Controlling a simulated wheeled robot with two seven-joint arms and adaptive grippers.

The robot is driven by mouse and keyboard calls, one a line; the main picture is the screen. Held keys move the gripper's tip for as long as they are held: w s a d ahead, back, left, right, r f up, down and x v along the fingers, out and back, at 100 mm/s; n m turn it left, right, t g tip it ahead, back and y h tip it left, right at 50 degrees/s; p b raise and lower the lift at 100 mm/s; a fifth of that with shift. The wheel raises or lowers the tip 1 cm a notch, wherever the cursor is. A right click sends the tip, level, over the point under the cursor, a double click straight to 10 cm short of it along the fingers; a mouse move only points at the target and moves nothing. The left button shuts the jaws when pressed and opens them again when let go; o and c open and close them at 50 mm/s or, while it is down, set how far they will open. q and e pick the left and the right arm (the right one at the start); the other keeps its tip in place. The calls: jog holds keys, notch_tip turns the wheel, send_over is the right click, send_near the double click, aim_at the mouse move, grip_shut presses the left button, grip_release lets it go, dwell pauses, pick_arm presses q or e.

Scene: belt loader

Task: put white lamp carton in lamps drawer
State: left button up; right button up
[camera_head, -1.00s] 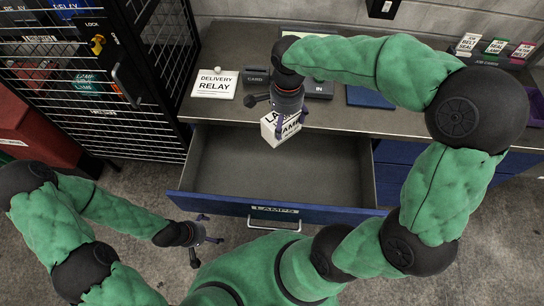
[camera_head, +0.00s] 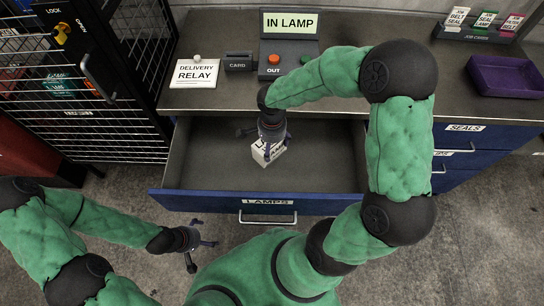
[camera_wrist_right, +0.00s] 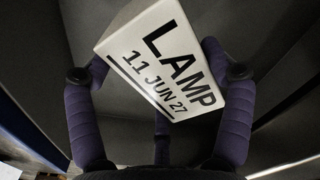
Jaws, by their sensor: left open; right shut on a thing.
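The white lamp carton (camera_head: 266,153) is in my right gripper (camera_head: 271,137), tilted, over the inside of the open lamps drawer (camera_head: 325,165). In the right wrist view the carton (camera_wrist_right: 165,55) shows "LAMP 11 JUN 27" and sits between the purple fingers of the gripper (camera_wrist_right: 160,90). I cannot tell whether the carton touches the drawer floor. The drawer is pulled out, with a blue front labelled LAMPS, and looks otherwise empty. My left gripper (camera_head: 204,237) is open and empty, outside the drawer front at lower left.
A black mesh cage (camera_head: 120,90) stands at left. The seals drawer (camera_head: 465,128) is shut.

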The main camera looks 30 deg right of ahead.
aim_at(272, 155)
notch_tip(272, 155, down, 7)
jog(key=shift+r+b, duration=0.1)
jog(key=shift+b, duration=1.1)
jog(key=o, duration=1.3)
jog(key=shift+c, duration=0.2)
notch_tip(272, 155, up, 12)
jog(key=p, duration=0.5)
